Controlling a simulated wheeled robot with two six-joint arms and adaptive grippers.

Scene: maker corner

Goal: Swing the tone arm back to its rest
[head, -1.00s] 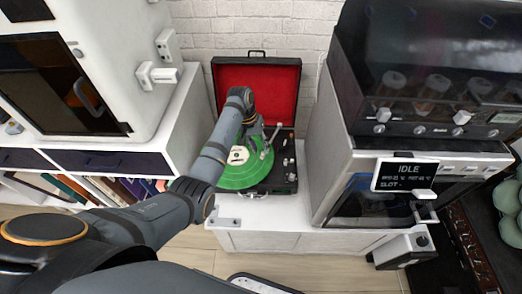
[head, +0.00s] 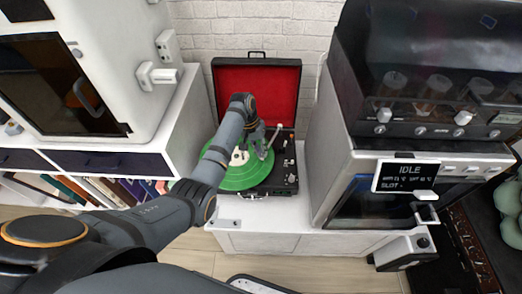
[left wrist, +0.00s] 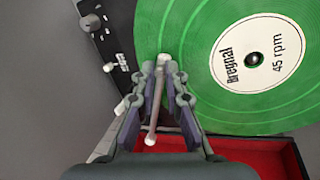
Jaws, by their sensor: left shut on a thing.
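The record player (head: 287,180) is open, with a red-lined lid standing at the back and a green record (head: 240,180) on its platter. The slim pale tone arm (head: 270,142) is at the right side of the record. In the left wrist view the tone arm (left wrist: 154,122) runs between my fingers, its tip over the record's outer green band. My left gripper (left wrist: 162,75) is shut on the tone arm; in the head view the gripper (head: 258,138) is partly hidden by its own arm. The tone arm's rest cannot be made out. My right gripper is out of view.
The raised red lid (head: 255,92) stands close behind the gripper. A white cabinet (head: 120,60) stands at left and a grey machine with an IDLE display (head: 406,175) at right. The player's knobs (head: 290,165) lie just right of the tone arm.

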